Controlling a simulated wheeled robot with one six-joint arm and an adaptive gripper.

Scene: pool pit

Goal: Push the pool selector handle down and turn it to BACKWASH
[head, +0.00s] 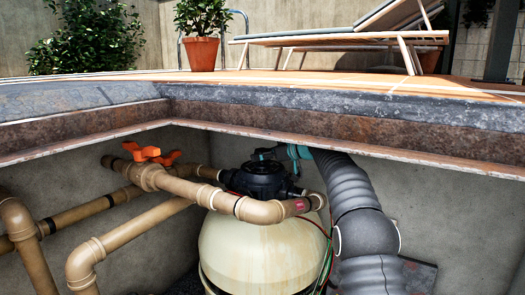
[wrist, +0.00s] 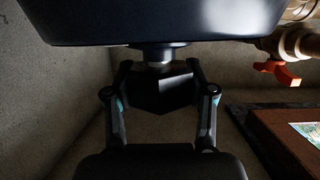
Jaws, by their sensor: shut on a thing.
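The pool selector valve is a black ribbed body (head: 262,180) on top of the cream filter tank (head: 255,250) in the head view. My gripper (head: 266,154) is small there, just above the valve, at the end of my arm. In the wrist view my gripper (wrist: 160,72) has its two fingers either side of a dark angular block, which looks like the selector handle (wrist: 162,92). It is shut on this. A grey neck joins it to a large smooth dark body at the top. BACKWASH and other position labels cannot be read.
Tan pipes (head: 130,235) with an orange-handled valve (head: 148,153) fill the left of the pit. The rusty pit edge (head: 320,145) overhangs above.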

